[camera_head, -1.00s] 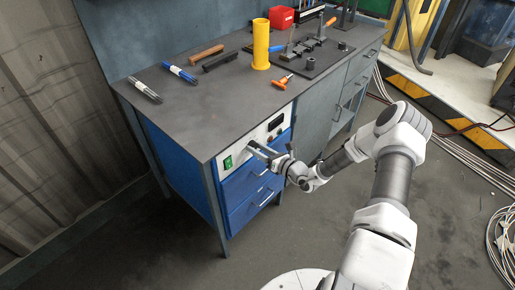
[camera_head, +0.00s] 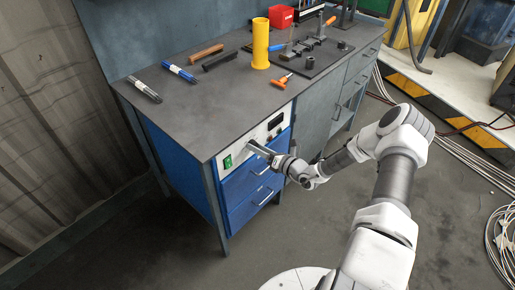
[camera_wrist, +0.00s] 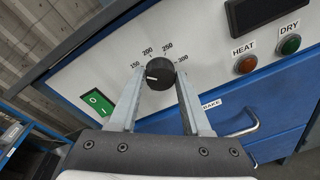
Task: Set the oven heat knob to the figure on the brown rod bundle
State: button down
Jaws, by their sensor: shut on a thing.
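The heat knob (camera_wrist: 160,73) is black and round, on a pale control panel (camera_wrist: 208,55). Printed figures 150, 200, 250 and 300 run around its upper side. A short white mark on the knob lies toward its left, slightly downward, on the 150 side. My gripper (camera_wrist: 159,76) is shut on the knob, one finger at each side. In the head view my gripper (camera_head: 256,147) reaches the panel and hides the knob. The brown rod bundle (camera_head: 206,54) lies on the bench top; no figure on it is readable.
A green switch (camera_wrist: 97,103) sits left of the knob; HEAT (camera_wrist: 246,64) and DRY (camera_wrist: 290,44) lamps and a dark display are right. Blue drawers with handles are below.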

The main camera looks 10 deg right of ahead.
jog(key=shift+c, duration=1.8)
grip_release()
jog(key=v, duration=1.7)
jog(key=shift+s+p, duration=0.2)
jog(key=shift+p, duration=0.2)
jog(key=shift+r, duration=0.1)
